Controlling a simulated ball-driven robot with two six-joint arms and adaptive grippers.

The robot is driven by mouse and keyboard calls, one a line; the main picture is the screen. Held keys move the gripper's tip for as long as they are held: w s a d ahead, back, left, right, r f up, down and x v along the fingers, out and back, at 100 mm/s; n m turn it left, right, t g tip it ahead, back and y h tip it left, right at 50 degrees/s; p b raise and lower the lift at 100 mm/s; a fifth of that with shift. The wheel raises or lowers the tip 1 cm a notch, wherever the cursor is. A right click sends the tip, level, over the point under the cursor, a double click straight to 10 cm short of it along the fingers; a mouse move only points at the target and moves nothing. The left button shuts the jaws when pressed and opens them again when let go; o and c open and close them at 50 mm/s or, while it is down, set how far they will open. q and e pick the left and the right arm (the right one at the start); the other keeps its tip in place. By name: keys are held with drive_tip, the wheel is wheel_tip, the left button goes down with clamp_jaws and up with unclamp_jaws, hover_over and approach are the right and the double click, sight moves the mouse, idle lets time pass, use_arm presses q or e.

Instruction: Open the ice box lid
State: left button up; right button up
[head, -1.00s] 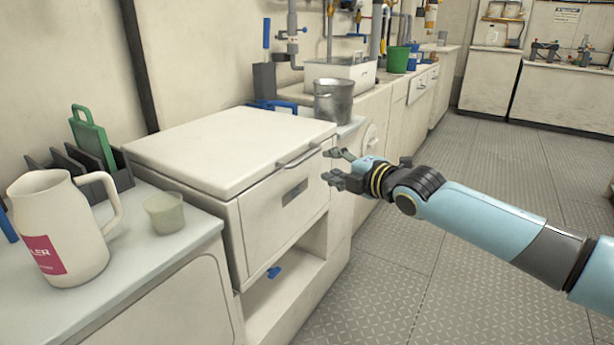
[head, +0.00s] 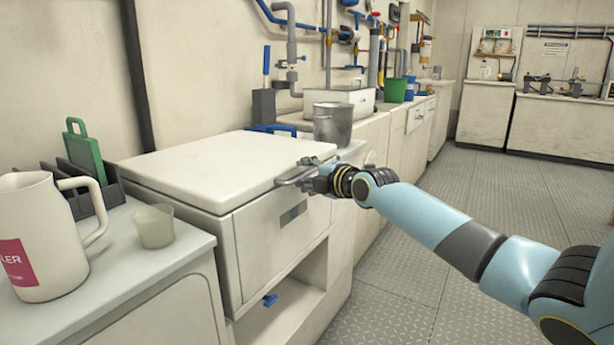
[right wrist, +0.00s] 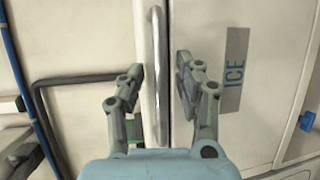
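The ice box (head: 270,235) is a white chest with a flat white lid (head: 215,165), which lies shut. A metal bar handle (head: 288,181) sits at the lid's front edge near its right corner. In the right wrist view the handle (right wrist: 157,75) runs upright between the two fingers of my right gripper (right wrist: 160,78). The fingers are open, with a visible gap on each side of the bar. A plate marked ICE (right wrist: 233,70) is on the box front. In the head view my right gripper (head: 312,172) is at the handle. My left gripper is out of view.
A white jug (head: 45,235), a translucent cup (head: 153,226) and a rack with a green board (head: 85,152) stand on the left counter. A metal pot (head: 333,124) stands just behind the box's right side. The floor (head: 420,270) at right is clear.

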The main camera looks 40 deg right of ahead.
clamp_jaws()
drive_tip(key=shift+r, duration=0.1)
idle(0.4)
